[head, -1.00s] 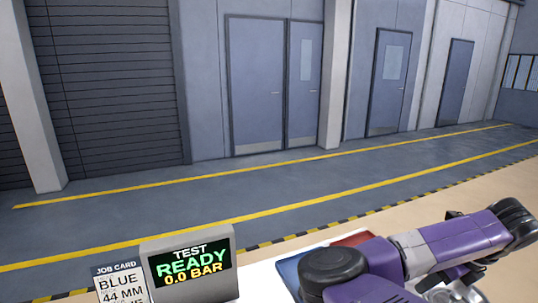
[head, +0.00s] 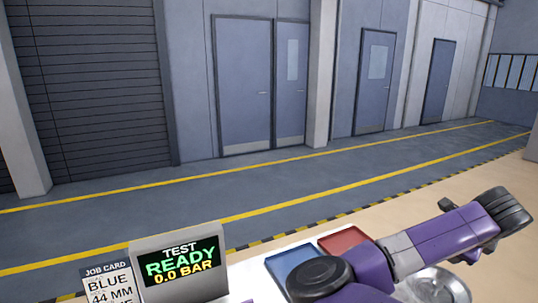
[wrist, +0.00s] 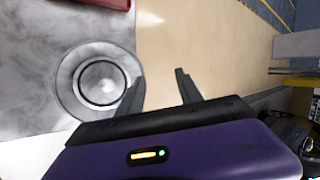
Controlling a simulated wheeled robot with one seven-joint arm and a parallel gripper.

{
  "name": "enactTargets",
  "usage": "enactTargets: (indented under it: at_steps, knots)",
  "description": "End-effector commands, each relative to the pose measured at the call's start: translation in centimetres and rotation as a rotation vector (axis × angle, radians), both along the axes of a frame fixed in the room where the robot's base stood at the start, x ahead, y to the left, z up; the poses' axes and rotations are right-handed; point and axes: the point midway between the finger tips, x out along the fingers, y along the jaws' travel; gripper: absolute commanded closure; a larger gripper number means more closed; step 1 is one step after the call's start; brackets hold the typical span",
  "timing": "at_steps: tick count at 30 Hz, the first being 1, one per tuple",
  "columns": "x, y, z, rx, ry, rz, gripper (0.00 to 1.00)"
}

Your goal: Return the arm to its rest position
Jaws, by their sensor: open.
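My gripper (wrist: 159,72) shows in the wrist view with its two dark fingers spread apart and nothing between them. The tan floor lies below the gap between the fingers. A round metal part (wrist: 98,83) with a ring-shaped opening lies just left of the fingers, on or set into a grey mottled surface. My purple and grey arm (head: 450,235) reaches across the lower right of the head view, bent, with a black joint at its right end. I cannot clearly make out the fingers in the head view.
A blue tray (head: 290,261) and a red tray (head: 345,240) sit beside my arm. A test display (head: 180,262) reads READY, 0.0 BAR. A job card (head: 108,284) reads BLUE, 44 MM. Open floor, yellow lines and closed doors lie beyond.

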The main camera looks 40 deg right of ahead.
Motion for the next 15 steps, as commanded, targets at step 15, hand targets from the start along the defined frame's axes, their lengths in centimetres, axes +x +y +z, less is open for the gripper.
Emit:
enactTargets:
  at_steps: [15]
  knots:
    - [-2.0, -4.3, 16.3, -0.932, 0.763, 0.259, 0.58]
